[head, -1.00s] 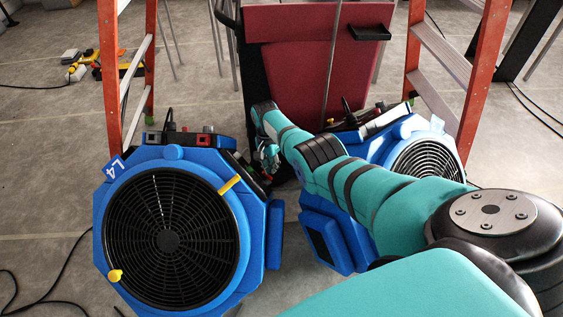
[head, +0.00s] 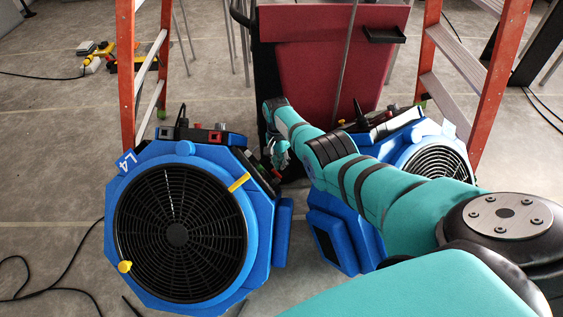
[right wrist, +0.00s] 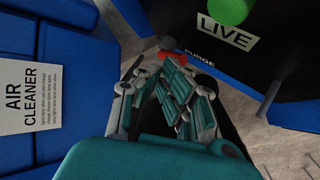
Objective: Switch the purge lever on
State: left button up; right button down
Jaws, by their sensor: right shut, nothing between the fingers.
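In the right wrist view, a red lever-like piece (right wrist: 172,56) sits beside the white PURGE label (right wrist: 200,58) on a dark panel. My right gripper (right wrist: 174,68) is shut, with its teal fingertips close to the red piece. I cannot tell whether they touch it, and the fingers hide part of it. In the head view my right gripper (head: 279,163) is beside the right side of the blue L4 machine (head: 150,152). The lever cannot be made out clearly there. My left gripper is not in view.
A green knob (right wrist: 230,10) and a LIVE label (right wrist: 225,32) are near the PURGE label. A blue wall with an AIR CLEANER label (right wrist: 28,97) lies left. A second blue machine (head: 338,240) is partly behind my arm. Orange ladders (head: 126,75) and a red cabinet (head: 310,70) stand behind.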

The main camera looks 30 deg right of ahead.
jog(key=shift+r, duration=0.25)
notch_tip(320, 180, up, 12)
jog(key=w, duration=0.1)
dwell(0.8)
dwell(0.3)
